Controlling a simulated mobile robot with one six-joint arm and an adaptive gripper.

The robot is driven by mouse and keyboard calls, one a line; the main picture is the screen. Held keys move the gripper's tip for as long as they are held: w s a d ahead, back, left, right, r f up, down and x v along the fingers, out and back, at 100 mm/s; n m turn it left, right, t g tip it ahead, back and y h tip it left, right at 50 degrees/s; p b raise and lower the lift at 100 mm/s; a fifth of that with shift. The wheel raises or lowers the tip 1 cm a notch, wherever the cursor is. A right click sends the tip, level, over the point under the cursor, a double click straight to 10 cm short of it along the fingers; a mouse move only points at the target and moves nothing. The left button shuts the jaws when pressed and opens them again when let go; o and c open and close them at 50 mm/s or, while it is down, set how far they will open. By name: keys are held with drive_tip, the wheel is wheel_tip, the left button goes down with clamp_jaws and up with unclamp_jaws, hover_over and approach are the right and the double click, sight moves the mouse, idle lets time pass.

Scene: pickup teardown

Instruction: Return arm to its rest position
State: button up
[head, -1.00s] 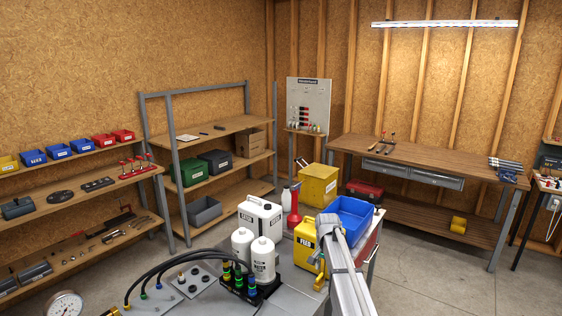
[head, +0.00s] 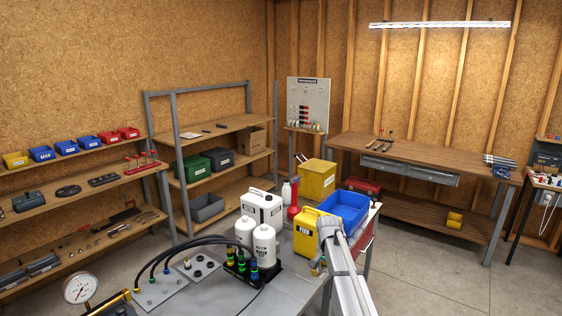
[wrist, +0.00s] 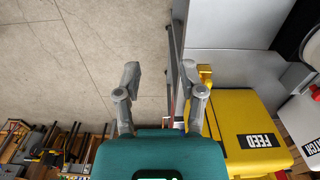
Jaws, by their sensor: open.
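My arm rises at the bottom centre of the head view, over the right part of the grey bench top (head: 290,290). My gripper shows in the wrist view (wrist: 160,85) with its two grey fingers spread apart and nothing between them. Below the fingers there is bare concrete floor and the bench's edge. The yellow FEED container (head: 304,232) stands just left of my arm in the head view; it also shows close to the right finger in the wrist view (wrist: 250,115). I cannot tell whether they touch.
A blue bin (head: 343,210) stands behind my arm. A dial gauge (head: 79,289) is at the lower left. The floor (head: 430,280) to the right is clear.

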drive_tip(key=s+f+n+b, duration=0.3)
drive_tip(key=s+f+b, duration=0.1)
drive_tip(key=s, duration=1)
drive_tip(key=s+d+f+n+b, duration=0.1)
drive_tip(key=s+f+n+b, duration=0.2)
drive_tip(key=s, duration=1.1)
wheel_tip(320, 180, down, 2)
drive_tip(key=shift+f+n+b, duration=0.25)
drive_tip(key=shift+n+b, duration=0.05)
drive_tip(key=shift+b, duration=0.85)
